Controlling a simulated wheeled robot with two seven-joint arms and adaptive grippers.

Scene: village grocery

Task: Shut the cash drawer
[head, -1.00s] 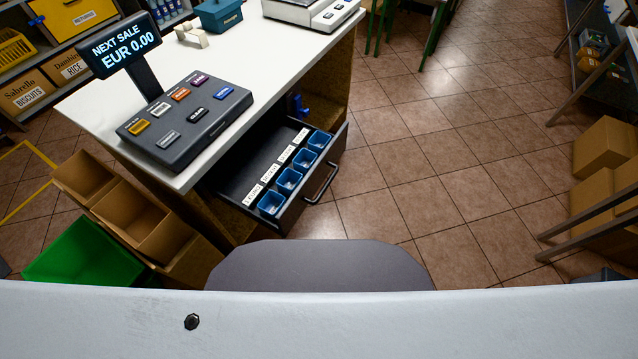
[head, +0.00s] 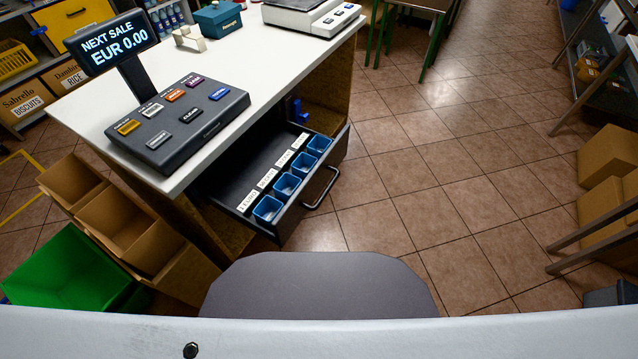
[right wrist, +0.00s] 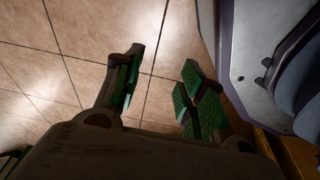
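The cash drawer (head: 258,170) stands pulled out from under the white counter (head: 290,62). It is black, with a row of blue coin cups (head: 288,185) with white labels in front of them. Its dark bar handle (head: 322,188) is on the front face. No gripper is near the drawer in the head view, and neither gripper shows there. In the right wrist view my right gripper (right wrist: 160,85) has its two green-padded fingers spread apart, with only floor tiles between them. My left gripper is not in view.
A black register keypad (head: 178,122) with a price display (head: 110,45) and a scale (head: 312,14) stand on the counter. Cardboard bins (head: 120,228) and a green crate (head: 65,272) are at the left. Boxes (head: 608,155) stand at the far right. The tiled floor right of the drawer is clear.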

